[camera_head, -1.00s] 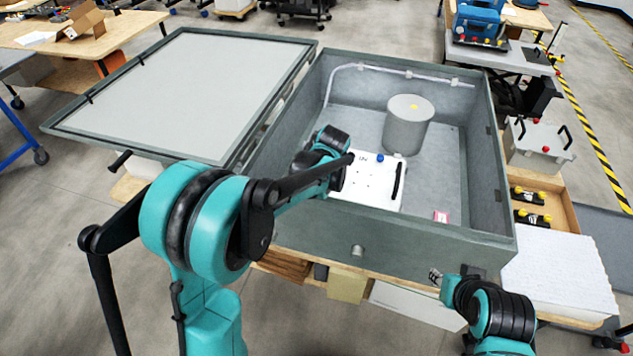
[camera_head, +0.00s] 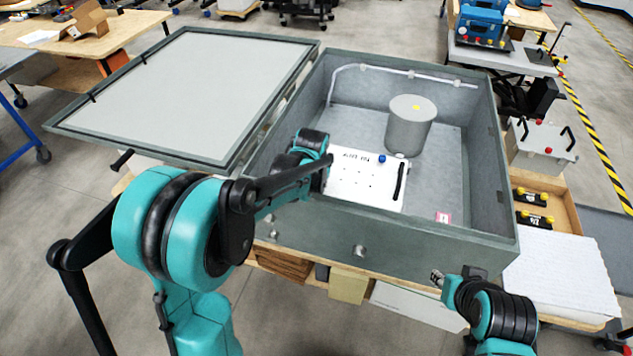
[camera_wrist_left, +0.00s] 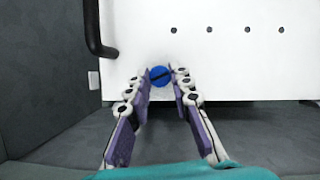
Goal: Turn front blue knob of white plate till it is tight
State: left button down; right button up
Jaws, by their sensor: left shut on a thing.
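The white plate (camera_head: 365,182) lies flat on the floor of the grey box, with a black handle (camera_head: 399,181) along one side. One blue knob (camera_head: 382,158) shows at its far edge in the head view. In the left wrist view another blue knob (camera_wrist_left: 158,77) with a dark slot sits at the edge of the white plate (camera_wrist_left: 225,65). My left gripper (camera_wrist_left: 163,83) is shut on this knob, one purple-padded finger on each side. In the head view my left arm hides that knob and the fingers. My right gripper (camera_head: 437,279) hangs outside the box's front wall, too small to read.
The grey box (camera_head: 430,243) has high walls around the plate. A grey cylinder (camera_head: 409,130) stands behind the plate, and a small pink item (camera_head: 443,217) lies to its right. The open lid (camera_head: 190,90) lies on the left. The box floor right of the plate is clear.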

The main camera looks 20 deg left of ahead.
pick_arm(q)
jog(key=shift+r, duration=0.1)
jog(key=c, duration=1.3)
grip_release()
jog(key=v, duration=1.2)
